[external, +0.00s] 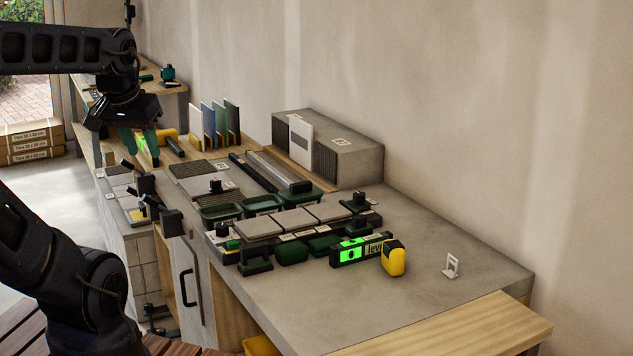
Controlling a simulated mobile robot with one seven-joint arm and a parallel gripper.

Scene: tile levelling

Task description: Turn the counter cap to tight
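My gripper (139,143) hangs at the upper left, above the left end of the counter (450,255). Its dark green fingers look spread apart, with no object clearly between them. Several dark caps or knobs stand on the counter: one at the front left corner of the tile row (222,230), one at the row's right end (359,199), and one on the grey tile behind (215,186). I cannot tell which is the counter cap, nor read any tight mark. My gripper is apart from all of them.
Grey tiles (297,220), green trays (262,203), a green-lit level (352,250) and a yellow tape measure (393,260) crowd the counter's middle. A grey box (350,160) stands against the wall. The counter's right side is mostly clear, with a small white stand (451,266).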

